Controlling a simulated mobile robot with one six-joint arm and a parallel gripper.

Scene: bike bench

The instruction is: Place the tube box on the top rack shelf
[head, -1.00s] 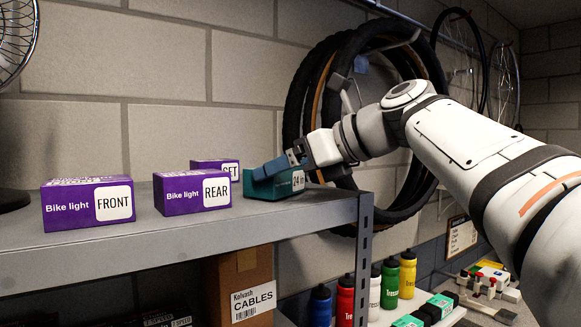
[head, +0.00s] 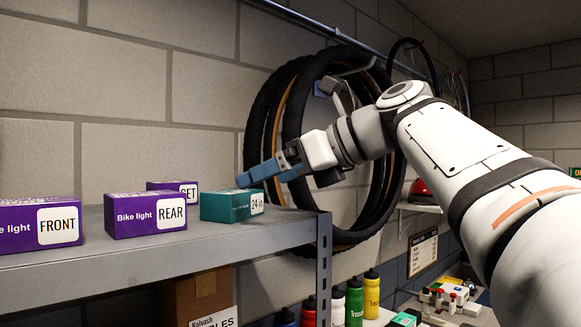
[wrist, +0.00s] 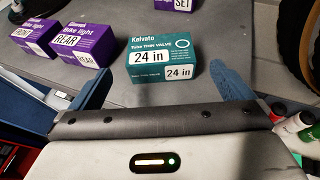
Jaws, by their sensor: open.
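The teal tube box (head: 231,206), labelled "24 in", sits upright on the grey top rack shelf (head: 190,249), near its right end. My gripper (head: 262,174) is open and empty, just above and behind the box in the head view. In the wrist view the tube box (wrist: 163,58) lies ahead of and between the two spread blue fingers (wrist: 160,88), with a gap to each finger.
Purple bike light boxes marked FRONT (head: 40,226), REAR (head: 145,215) and SET (head: 172,187) stand left of the tube box. Tyres (head: 345,150) hang on the wall behind my arm. Coloured bottles (head: 354,302) and a cables carton (head: 200,298) are below the shelf.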

